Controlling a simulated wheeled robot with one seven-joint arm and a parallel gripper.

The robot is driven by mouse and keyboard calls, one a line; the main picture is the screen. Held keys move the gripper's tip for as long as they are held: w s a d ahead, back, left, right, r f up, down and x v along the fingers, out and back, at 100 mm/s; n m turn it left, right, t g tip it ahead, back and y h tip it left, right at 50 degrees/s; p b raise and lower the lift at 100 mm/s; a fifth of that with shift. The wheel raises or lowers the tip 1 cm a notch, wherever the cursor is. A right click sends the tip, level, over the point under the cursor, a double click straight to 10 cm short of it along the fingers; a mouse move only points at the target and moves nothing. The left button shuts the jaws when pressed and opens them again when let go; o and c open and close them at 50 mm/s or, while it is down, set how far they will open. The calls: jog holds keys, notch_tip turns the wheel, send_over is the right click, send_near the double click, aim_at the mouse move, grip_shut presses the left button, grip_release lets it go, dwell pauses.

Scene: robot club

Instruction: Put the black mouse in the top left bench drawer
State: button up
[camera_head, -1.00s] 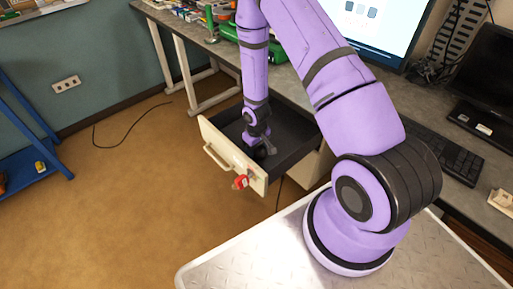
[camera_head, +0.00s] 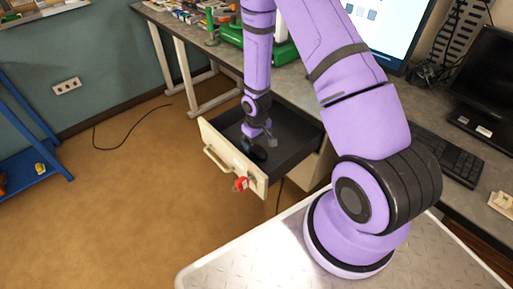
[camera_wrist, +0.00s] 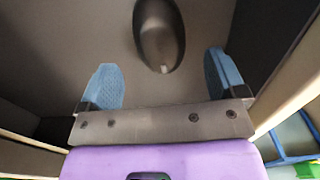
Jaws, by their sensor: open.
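The black mouse (camera_wrist: 160,35) shows in the wrist view as a dark glossy oval beyond my fingertips, over the grey drawer floor. In the head view it is a dark oval (camera_head: 257,152) just below my gripper, inside the open bench drawer (camera_head: 222,143). Whether it rests fully on the floor I cannot tell. My gripper (camera_wrist: 162,75) is open, its two blue fingers wide apart with nothing between them. In the head view my gripper (camera_head: 262,138) points down into the drawer.
The drawer has a cream front with a handle, and a red tag (camera_head: 241,184) hangs at its front. The bench (camera_head: 283,84) carries a monitor (camera_head: 375,22), a keyboard (camera_head: 449,157) and a green item. Open floor (camera_head: 130,210) lies in front of the drawer.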

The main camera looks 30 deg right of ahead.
notch_tip(320, 180, up, 8)
jog(key=f, duration=0.1)
notch_tip(320, 180, up, 14)
jog(key=t, duration=0.1)
send_over(256, 148)
jog(key=s+r+m+t+h, duration=0.15)
jog(key=s+r, duration=0.35)
jog(key=r, duration=1)
jog(key=s+a+r+t, duration=0.1)
jog(key=s+r, duration=0.5)
jog(key=s, duration=0.3)
jog(key=s+a+r+t+y, duration=0.1)
jog(key=s+a+r, duration=0.1)
jog(key=s+r, duration=0.5)
jog(key=s, duration=0.3)
jog(key=shift+s+a+r+m+t, duration=0.15)
jog(key=shift+a+r+m+t, duration=0.15)
jog(key=shift+m+t, duration=0.05)
jog(key=shift+y, duration=0.25)
